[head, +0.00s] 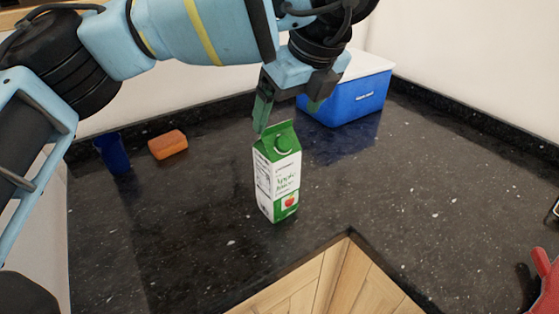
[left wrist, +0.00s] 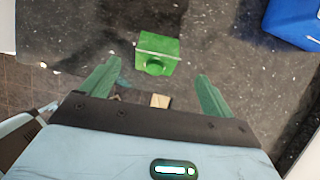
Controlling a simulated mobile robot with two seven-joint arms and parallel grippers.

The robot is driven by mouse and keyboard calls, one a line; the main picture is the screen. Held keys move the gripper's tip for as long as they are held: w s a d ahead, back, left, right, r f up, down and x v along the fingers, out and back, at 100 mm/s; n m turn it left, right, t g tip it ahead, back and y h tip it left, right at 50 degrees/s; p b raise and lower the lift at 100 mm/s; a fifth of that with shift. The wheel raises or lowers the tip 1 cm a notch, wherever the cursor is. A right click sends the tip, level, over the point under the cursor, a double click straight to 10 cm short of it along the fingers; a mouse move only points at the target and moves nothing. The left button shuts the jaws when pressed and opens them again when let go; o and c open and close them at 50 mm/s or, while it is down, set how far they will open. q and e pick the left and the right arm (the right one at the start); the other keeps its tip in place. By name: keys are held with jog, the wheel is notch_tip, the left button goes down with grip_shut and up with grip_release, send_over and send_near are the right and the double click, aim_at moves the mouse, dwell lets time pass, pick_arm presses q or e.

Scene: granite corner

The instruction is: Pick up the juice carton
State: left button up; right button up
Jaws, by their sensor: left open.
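The juice carton (head: 278,178) is green and white with an apple picture, and stands upright on the dark granite counter near its inner corner. In the left wrist view its green top and round cap (left wrist: 157,54) show from above. My left gripper (head: 288,112) is open and empty above the carton, with its fingers pointing down. In the left wrist view the carton top lies beyond and between the two green fingertips (left wrist: 155,75), and I see no contact. My right gripper is not clearly in view.
A blue cooler with a white lid (head: 350,98) stands behind the carton to the right. An orange sponge (head: 168,144) and a dark blue cup (head: 113,153) are at the back left. A red object (head: 546,280) shows at the right edge. Counter around the carton is clear.

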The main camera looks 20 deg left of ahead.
aim_at(278, 133)
pick_arm(q)
jog(key=shift+s+f, duration=0.15)
jog(key=shift+f, duration=0.05)
jog(key=shift+a+f, duration=0.15)
jog(key=shift+f, duration=0.2)
jog(key=shift+x, duration=0.75)
jog(key=shift+a+x, duration=0.1)
jog(key=shift+x, duration=1.2)
jog(key=shift+a+x, duration=0.15)
jog(key=shift+x, duration=1.1)
jog(key=shift+r, duration=0.1)
jog(key=shift+c, duration=0.2)
grip_shut()
jog(key=shift+r, duration=0.15)
